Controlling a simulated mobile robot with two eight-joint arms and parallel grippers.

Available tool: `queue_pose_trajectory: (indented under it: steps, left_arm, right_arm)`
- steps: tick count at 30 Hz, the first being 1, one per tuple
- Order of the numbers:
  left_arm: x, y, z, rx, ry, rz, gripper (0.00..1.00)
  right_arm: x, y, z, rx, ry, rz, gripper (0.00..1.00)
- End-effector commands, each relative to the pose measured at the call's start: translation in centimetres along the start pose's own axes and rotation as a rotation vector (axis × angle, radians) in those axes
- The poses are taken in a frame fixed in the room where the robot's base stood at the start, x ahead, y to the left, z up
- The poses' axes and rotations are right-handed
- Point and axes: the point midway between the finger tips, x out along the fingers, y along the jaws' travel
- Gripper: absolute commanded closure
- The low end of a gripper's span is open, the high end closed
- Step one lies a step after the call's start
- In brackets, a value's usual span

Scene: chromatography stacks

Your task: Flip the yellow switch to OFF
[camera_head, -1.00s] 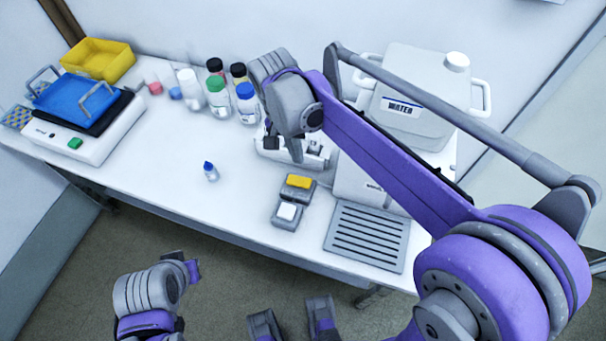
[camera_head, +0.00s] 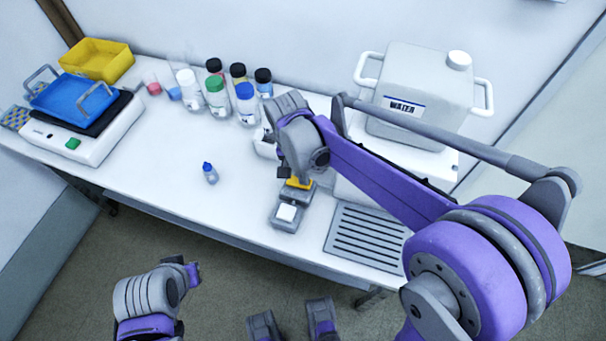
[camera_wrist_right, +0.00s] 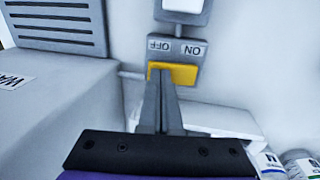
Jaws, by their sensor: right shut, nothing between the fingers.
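The yellow switch (camera_head: 301,184) sits on a small grey box on the bench, mostly under my right wrist in the head view. In the right wrist view the yellow switch (camera_wrist_right: 184,73) shows beyond the fingers, with upside-down OFF lettering (camera_wrist_right: 160,45) at the left and ON at the right. My right gripper (camera_head: 284,172) is shut and empty, over the switch. In the wrist view the right gripper's fingertips (camera_wrist_right: 161,72) overlap the left, OFF-side part of the yellow face. Contact and the rocker's tilt cannot be told.
A grey box with a white switch (camera_head: 286,212) adjoins the yellow one. A slotted grey plate (camera_head: 367,236) and white water bath (camera_head: 418,95) stand to the right. A small blue-capped bottle (camera_head: 210,173) stands left; several bottles are behind. Bench front-left is clear.

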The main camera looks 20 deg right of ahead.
Motion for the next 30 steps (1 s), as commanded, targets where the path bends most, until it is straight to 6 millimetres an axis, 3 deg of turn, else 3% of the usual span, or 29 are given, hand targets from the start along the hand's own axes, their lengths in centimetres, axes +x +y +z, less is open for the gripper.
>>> queue_pose_trajectory:
  steps: [30]
  left_arm:
    - [-0.2, 0.0, -0.1, 0.000, 0.001, 0.000, 1.00]
  right_arm:
    - [-0.3, -1.3, 0.0, 0.001, -0.002, -0.040, 1.00]
